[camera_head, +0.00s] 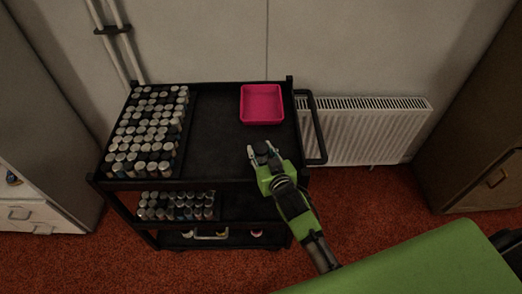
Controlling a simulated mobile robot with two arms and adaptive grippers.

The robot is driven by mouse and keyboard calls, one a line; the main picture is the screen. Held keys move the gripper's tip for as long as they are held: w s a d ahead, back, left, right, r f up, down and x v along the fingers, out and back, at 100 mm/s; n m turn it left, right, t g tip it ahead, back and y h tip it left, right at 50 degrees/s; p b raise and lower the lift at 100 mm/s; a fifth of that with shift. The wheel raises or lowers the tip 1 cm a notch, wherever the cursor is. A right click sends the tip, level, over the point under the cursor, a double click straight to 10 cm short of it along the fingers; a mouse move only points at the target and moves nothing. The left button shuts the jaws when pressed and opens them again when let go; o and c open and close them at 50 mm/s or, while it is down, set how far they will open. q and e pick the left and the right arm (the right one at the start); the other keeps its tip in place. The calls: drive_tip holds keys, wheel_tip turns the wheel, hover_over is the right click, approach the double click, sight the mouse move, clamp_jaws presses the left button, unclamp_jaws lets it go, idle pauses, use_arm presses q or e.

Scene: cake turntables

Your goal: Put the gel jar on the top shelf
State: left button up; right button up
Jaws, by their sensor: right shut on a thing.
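My right gripper (262,152) is over the front right part of the top shelf (215,130) of a black cart. It is shut on a small dark thing (263,148) between its fingertips, which may be the gel jar; its details are too small and dark to make out. I cannot tell whether the held thing touches the shelf. Many jars with white and grey lids (150,130) stand in rows on the left of the top shelf. My left gripper is not in view.
A pink tray (262,104) sits at the back right of the top shelf. The shelf's middle is bare. More jars (178,205) stand on the shelf below. The cart's handle (318,130) juts out at the right, before a white radiator (365,130). A green surface (420,265) fills the lower right.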

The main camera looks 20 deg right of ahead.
drive_tip(key=shift+f, duration=0.1)
drive_tip(key=o, duration=1.1)
drive_tip(key=shift+o, duration=0.2)
drive_tip(key=v, duration=1.2)
